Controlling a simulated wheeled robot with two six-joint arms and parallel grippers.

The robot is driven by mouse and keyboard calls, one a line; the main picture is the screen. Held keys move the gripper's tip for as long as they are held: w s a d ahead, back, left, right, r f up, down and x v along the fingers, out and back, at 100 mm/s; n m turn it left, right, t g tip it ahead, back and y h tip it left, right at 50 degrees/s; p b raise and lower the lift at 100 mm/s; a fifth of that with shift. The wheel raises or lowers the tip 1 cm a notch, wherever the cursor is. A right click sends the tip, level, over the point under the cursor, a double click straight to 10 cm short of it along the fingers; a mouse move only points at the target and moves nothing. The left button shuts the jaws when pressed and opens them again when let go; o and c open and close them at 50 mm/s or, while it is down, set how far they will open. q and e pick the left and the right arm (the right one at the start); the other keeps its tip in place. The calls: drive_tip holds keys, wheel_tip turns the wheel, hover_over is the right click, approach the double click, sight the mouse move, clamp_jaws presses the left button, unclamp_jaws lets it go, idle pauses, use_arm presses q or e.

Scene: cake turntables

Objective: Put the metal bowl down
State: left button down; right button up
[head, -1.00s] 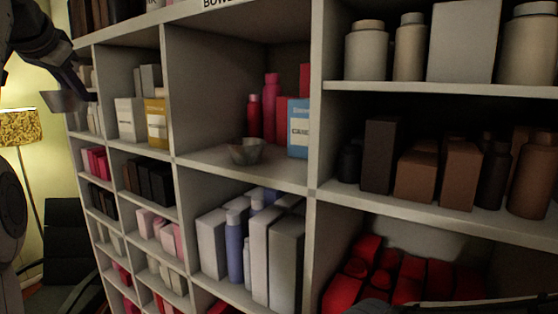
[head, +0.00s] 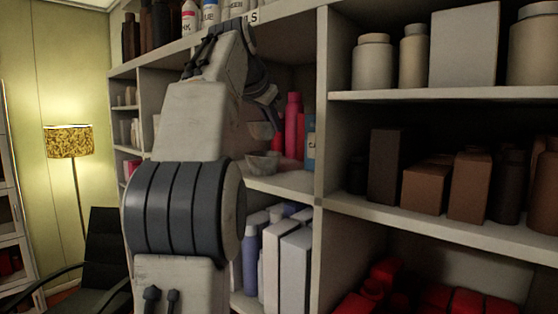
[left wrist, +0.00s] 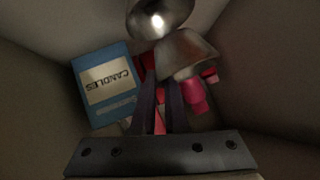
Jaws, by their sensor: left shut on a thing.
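My left gripper (head: 266,100) reaches into the upper shelf compartment, its fingers partly hidden by my own arm. It is shut on a metal bowl (head: 262,130), held just above a second bowl (head: 262,163) that stands on the shelf board (head: 285,183). I cannot tell whether the two bowls touch. In the left wrist view, the held metal bowl (left wrist: 187,55) is at the ends of the fingers (left wrist: 161,90), and the other bowl (left wrist: 160,18) shows beyond it at the top edge. My right gripper is out of view.
Pink bottles (head: 293,125) and a blue candle box (head: 310,140) stand at the compartment's right side; the box also shows in the left wrist view (left wrist: 104,85). An upright divider (head: 321,100) bounds it on the right. Boxes and bottles (head: 290,260) fill the compartment below.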

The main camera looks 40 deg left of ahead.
use_arm(q)
drive_tip(key=b, duration=0.1)
hover_over(273, 165)
drive_tip(key=shift+w+f, duration=0.2)
drive_tip(key=shift+f, duration=2.25)
drive_tip(key=shift+f, duration=0.1)
drive_tip(key=shift+f+b, duration=0.65)
drive_tip(key=c, duration=0.9)
unclamp_jaws()
drive_tip(key=shift+a+f, duration=0.1)
drive_tip(key=shift+c, duration=0.2)
